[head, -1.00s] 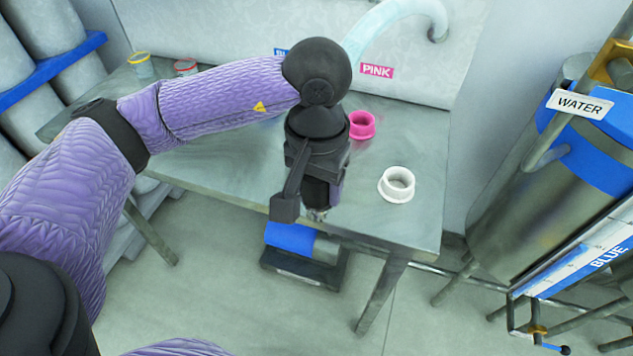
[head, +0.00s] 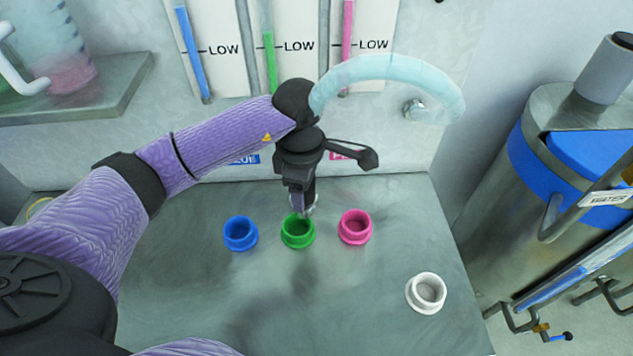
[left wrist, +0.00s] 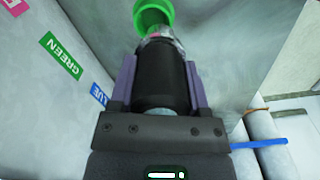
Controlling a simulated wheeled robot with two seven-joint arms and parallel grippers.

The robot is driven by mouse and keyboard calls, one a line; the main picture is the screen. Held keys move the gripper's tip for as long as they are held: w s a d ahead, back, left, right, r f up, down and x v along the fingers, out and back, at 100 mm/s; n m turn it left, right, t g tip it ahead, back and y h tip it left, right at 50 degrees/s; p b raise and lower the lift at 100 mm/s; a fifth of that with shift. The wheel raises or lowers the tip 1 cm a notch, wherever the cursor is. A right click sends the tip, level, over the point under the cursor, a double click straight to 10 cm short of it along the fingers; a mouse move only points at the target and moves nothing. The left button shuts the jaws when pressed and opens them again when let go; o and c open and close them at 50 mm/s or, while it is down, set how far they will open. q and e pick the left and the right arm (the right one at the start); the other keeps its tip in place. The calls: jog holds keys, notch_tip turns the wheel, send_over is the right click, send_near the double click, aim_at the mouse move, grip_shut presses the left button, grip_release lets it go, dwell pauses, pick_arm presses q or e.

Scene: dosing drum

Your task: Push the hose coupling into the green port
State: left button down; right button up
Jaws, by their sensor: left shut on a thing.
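My left gripper (head: 303,192) is shut on the hose coupling, a black cylinder with a shiny metal tip (head: 310,206). The black body of the hose coupling (left wrist: 160,75) shows between the purple fingers in the left wrist view. The green port (head: 298,233) is an open ring on the metal table. The coupling points down and its tip overlaps the port's back rim in the head view. In the left wrist view the tip lies at the near edge of the green port (left wrist: 153,14), whose inside still shows. I cannot tell if they touch. My right gripper is out of view.
The blue port (head: 240,234) is left of the green one, and the pink port (head: 355,228) is right. A white ring (head: 427,293) sits at the table's front right. The pale hose (head: 395,72) arches to the back wall. The table (head: 385,285) is bare in front.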

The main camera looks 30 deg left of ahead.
pick_arm(q)
jog(key=a+n, duration=0.1)
jog(key=n, duration=0.1)
jog(key=a+n+p, duration=0.1)
jog(key=shift+w+n, duration=0.2)
jog(key=shift+n, duration=0.2)
jog(key=shift+a+f+n, duration=0.1)
jog(key=shift+f+n, duration=0.1)
jog(key=shift+n, duration=0.2)
notch_tip(320, 180, down, 5)
jog(key=b, duration=0.4)
jog(key=shift+r, duration=0.1)
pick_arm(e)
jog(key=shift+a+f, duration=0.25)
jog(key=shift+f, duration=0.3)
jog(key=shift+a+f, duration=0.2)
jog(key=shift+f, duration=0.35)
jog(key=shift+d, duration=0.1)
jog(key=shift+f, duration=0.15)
pick_arm(q)
jog(key=shift+f+b, duration=0.4)
jog(key=shift+f, duration=0.1)
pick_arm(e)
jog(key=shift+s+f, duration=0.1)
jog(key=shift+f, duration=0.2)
